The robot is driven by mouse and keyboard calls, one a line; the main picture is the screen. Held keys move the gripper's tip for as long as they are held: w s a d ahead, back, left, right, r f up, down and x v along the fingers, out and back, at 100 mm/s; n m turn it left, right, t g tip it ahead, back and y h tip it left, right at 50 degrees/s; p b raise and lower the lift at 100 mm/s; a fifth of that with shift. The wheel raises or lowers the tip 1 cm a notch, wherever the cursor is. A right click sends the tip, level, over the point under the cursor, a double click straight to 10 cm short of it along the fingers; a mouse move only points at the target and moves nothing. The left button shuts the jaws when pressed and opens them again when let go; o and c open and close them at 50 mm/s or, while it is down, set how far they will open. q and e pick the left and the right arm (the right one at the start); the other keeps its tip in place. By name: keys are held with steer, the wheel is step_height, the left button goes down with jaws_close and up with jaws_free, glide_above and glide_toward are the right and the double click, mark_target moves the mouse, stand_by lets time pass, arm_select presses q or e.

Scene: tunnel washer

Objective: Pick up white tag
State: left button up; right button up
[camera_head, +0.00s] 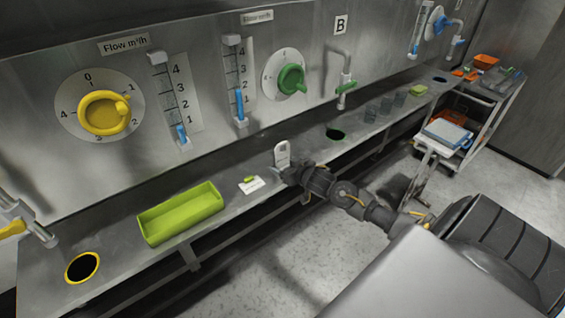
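The white tag (282,152) is a small upright plate with a rounded top and a dark hole, at the middle of the steel counter. My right gripper (278,171) reaches in from the right, low over the counter, with its fingertips right by the tag's lower end. The gripper hides part of that end. I cannot tell whether the fingers touch the tag or are closed on it. My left gripper is not in view.
A flat white card (252,186) with a green piece lies just left of the gripper. A green tray (181,213) is further left, and a yellow-rimmed hole (82,267) beyond it.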

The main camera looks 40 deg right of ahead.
mark_target(283, 157)
steer(key=c, duration=0.8)
steer(key=shift+r, duration=0.1)
steer(key=shift+r, duration=0.25)
step_height(283, 157, up, 2)
steer(key=shift+r, duration=0.25)
steer(key=s+a+r, duration=0.4)
steer(key=s+r, duration=0.5)
steer(key=s, duration=0.4)
steer(key=shift+s+r, duration=0.2)
steer(key=shift+r, duration=0.2)
